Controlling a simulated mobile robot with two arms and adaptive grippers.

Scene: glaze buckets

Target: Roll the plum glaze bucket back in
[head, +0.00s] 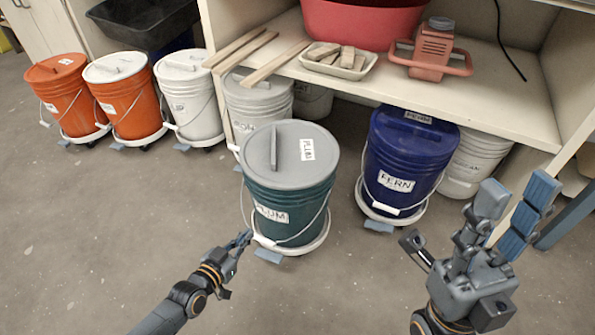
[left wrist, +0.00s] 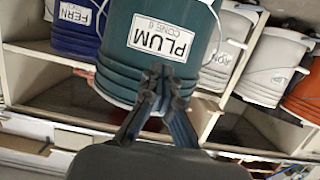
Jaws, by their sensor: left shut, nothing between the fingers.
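The plum bucket (head: 290,205) is teal with a grey lid and a PLUM label. It stands upright on a white wheeled dolly (head: 292,247) with a blue-grey tab, out on the floor in front of the shelf. Its wire handle hangs down at the front. My left gripper (head: 245,238) is shut and empty at the bucket's lower left. In the left wrist view its fingertips (left wrist: 160,72) overlap the bucket (left wrist: 165,45) just below the PLUM CONE 6 label; I cannot tell whether they touch. My right gripper (head: 470,222) is open and empty at the right, apart from the buckets.
The blue FERN bucket (head: 405,155) stands close on the right, partly under the shelf (head: 460,95). A grey-lidded white bucket (head: 255,100) stands behind the plum bucket. Orange (head: 70,95) and white buckets line the left. The floor (head: 100,220) in front is clear.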

